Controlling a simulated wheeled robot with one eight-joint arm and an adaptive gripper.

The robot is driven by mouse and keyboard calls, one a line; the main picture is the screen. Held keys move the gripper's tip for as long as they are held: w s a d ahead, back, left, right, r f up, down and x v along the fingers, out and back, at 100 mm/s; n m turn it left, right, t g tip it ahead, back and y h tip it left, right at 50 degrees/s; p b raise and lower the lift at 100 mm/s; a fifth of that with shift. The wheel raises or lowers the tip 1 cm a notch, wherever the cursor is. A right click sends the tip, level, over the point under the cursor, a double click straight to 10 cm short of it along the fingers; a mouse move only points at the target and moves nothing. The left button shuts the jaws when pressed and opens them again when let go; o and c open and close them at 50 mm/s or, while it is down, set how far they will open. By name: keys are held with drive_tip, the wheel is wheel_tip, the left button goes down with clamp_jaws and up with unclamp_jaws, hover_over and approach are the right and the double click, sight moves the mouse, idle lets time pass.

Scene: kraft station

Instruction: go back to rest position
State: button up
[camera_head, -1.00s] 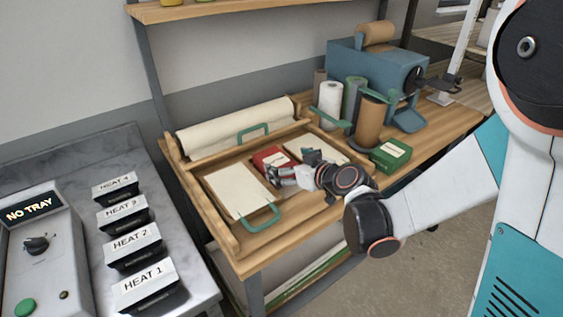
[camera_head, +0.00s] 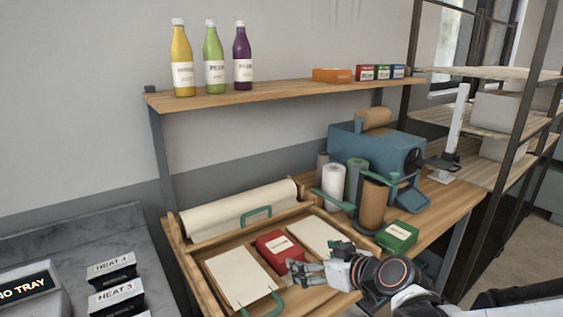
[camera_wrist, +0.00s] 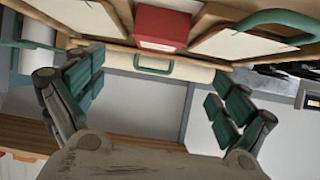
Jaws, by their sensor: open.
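My gripper (camera_head: 301,273) is in the lower middle of the head view, over the front part of the wooden tray (camera_head: 205,286). In the wrist view my gripper (camera_wrist: 152,100) has its two fingers wide apart with nothing between them. A red box (camera_head: 279,248) lies in the tray between two cream paper stacks, just behind the fingers in the head view. The red box also shows in the wrist view (camera_wrist: 162,27), beyond the fingertips. My gripper appears apart from it.
A green box (camera_head: 397,236), rolls and a blue machine (camera_head: 376,150) stand right of the tray. A shelf (camera_head: 280,94) above holds three bottles and small boxes. Labelled heat blocks (camera_head: 112,268) sit on the grey counter at left. A dark rack (camera_head: 490,150) stands at right.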

drive_tip(key=s+d+r+m+g+h, duration=0.1)
drive_tip(key=s+d+m+h, duration=0.2)
drive_tip(key=s, duration=0.6)
drive_tip(key=s+d+r+m+g+h, duration=0.1)
drive_tip(key=s+d+m+g+h, duration=0.1)
drive_tip(key=s+d, duration=0.6)
drive_tip(key=shift+s+d+r+m+h, duration=0.3)
drive_tip(key=shift+s+m+h, duration=0.3)
drive_tip(key=shift+s+h, duration=0.25)
